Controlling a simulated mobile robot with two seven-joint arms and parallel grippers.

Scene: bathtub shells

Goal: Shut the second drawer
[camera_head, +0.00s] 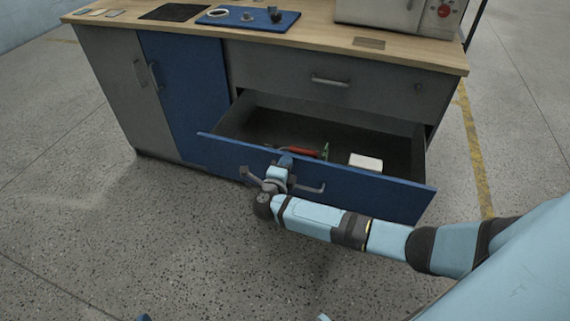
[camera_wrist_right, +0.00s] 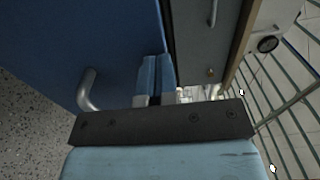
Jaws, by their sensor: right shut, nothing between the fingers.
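The second drawer (camera_head: 345,183) has a blue front and stands pulled well out below a closed grey top drawer (camera_head: 325,80). Its bar handle (camera_head: 312,188) is on the outer face, partly hidden by my right gripper. My right gripper (camera_head: 285,162) is shut and empty, with its fingertips at the blue front near its top edge; I cannot tell if they touch. In the right wrist view the blue fingers (camera_wrist_right: 155,75) are together beside the blue panel and a handle (camera_wrist_right: 88,92). A small blue bit at the head view's bottom edge may be my left gripper; its jaws do not show.
Inside the drawer are a red tool (camera_head: 300,151) and a white box (camera_head: 366,162). The wooden worktop (camera_head: 310,32) carries a blue tray (camera_head: 215,18) and a grey appliance (camera_head: 400,12). A blue cabinet door (camera_head: 190,95) is left of the drawer. The floor in front is clear.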

